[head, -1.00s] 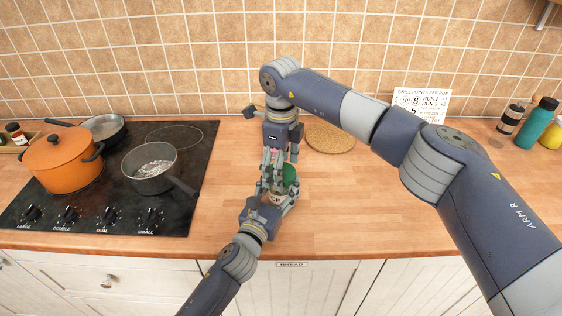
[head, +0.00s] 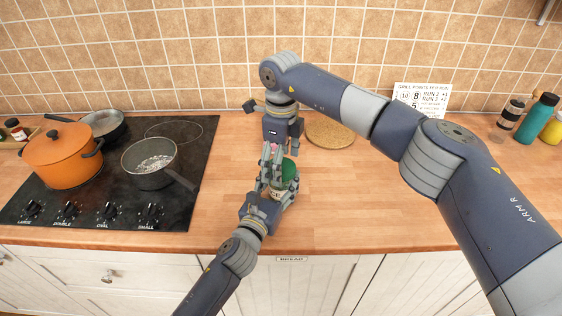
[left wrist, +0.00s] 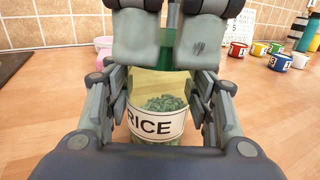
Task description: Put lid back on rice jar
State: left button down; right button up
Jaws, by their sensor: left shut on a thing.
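The rice jar (head: 275,195) stands on the wooden counter, and my left gripper (head: 276,178) is shut around it. In the left wrist view the clear jar (left wrist: 158,100) shows a RICE label and greenish grains between the fingers. A green lid (head: 289,169) shows at the jar's top, also in the left wrist view (left wrist: 178,54) behind the finger pads. I cannot tell whether it is fully seated. My right gripper (head: 279,149) points down just above and behind the lid. Its fingertips are mostly hidden, so its opening and contact with the lid are unclear.
A hob on the left holds an orange pot (head: 62,158) and a grey saucepan (head: 148,165). A round cork mat (head: 330,132) lies behind. A pink mug (left wrist: 103,44) and several coloured mugs (left wrist: 281,62) show in the wrist view. The front right counter is clear.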

notch_tip(320, 180, up, 12)
dwell(0.6)
pick_arm(q)
jog(key=c, duration=0.6)
grip_release()
jog(key=shift+c, duration=0.2)
jog(key=v, duration=1.2)
jog(key=shift+f, duration=0.1)
jog(key=shift+s+a, duration=0.1)
pick_arm(e)
jog(key=shift+s+f, duration=0.1)
